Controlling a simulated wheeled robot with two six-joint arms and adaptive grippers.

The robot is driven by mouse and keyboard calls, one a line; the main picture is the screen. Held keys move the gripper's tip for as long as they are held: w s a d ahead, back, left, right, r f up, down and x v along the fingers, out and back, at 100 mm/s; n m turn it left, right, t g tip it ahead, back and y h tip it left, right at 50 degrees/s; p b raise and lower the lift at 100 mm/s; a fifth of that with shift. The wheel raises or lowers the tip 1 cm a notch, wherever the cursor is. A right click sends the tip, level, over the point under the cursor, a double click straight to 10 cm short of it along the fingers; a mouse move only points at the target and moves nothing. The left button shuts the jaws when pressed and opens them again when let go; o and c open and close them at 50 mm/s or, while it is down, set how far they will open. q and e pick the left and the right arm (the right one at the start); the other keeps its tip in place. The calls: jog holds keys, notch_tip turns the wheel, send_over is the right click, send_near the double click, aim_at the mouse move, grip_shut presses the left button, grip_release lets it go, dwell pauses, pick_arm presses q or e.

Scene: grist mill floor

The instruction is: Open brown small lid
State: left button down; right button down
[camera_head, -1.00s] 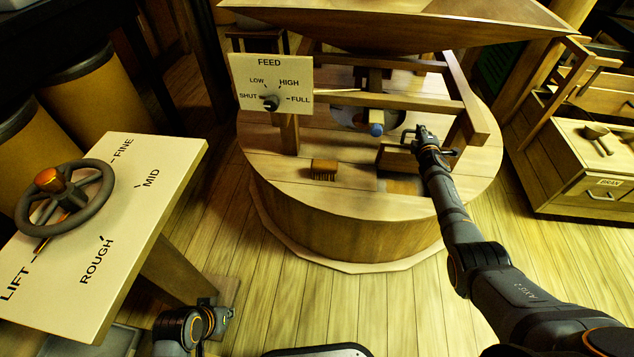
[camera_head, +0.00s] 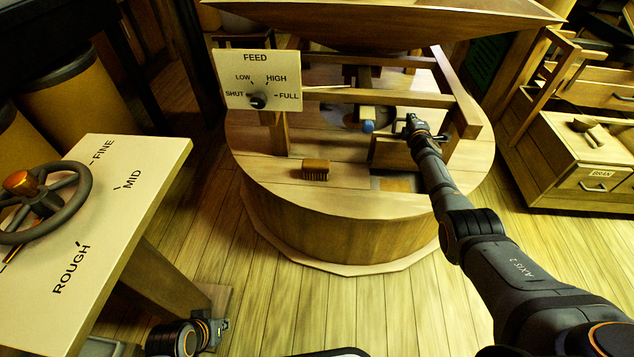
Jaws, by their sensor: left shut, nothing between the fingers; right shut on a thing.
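The brown small lid (camera_head: 390,152) is a wooden flap on top of the round wooden mill casing (camera_head: 330,225). It stands tilted up at the back of a dark rectangular opening (camera_head: 397,183). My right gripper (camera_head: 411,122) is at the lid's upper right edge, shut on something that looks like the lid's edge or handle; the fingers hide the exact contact. My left gripper (camera_head: 222,325) is low at the bottom left, shut and empty, away from the casing.
A blue-tipped rod (camera_head: 367,126) and wooden frame (camera_head: 465,118) are close to the lid. The FEED panel (camera_head: 257,80) stands left. A handwheel table (camera_head: 110,220) is at far left, a bran chest (camera_head: 575,170) at right.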

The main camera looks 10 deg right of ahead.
jog(key=b+x, duration=0.3)
jog(key=b, duration=0.2)
jog(key=shift+b, duration=0.3)
jog(key=c, duration=1.7)
grip_release()
jog(key=shift+w+f, duration=0.1)
